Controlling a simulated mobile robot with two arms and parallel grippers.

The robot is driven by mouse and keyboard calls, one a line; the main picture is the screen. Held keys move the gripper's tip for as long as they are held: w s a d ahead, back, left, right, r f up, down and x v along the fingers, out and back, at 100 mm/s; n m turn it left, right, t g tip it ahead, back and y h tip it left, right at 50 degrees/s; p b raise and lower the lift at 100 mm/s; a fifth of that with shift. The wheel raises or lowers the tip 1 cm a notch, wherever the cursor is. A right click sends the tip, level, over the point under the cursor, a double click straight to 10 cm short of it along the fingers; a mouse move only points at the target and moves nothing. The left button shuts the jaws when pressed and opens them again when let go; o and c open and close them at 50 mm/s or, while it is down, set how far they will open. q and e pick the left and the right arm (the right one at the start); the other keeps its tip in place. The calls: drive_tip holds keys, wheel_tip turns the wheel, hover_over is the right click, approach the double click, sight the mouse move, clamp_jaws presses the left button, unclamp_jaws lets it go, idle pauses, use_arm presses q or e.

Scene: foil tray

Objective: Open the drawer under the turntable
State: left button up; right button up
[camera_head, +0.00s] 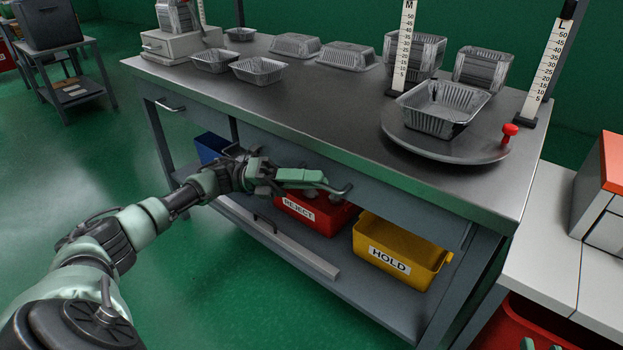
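The steel turntable (443,146) is a round disc on the right part of the table, with an open foil tray (441,108) on it. The drawer (400,201) under it has a grey front that looks flush with the table frame, so it appears shut. Its bar handle (346,190) shows at its right end; my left gripper (318,182) covers the rest. The gripper is at the handle, pointing right; whether its fingers are around the bar or closed is unclear. Small green pieces at the bottom right edge may be tips of my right gripper (541,345), mostly cut off.
A second drawer handle (170,106) is at the table's left. Below are a red REJECT bin (311,213), a yellow HOLD bin (398,262) and a blue bin (210,148). A red knob (508,132) stands on the turntable's rim. A white bench (568,225) stands close on the right.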

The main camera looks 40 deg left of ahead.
use_arm(q)
clamp_jaws()
idle(1.4)
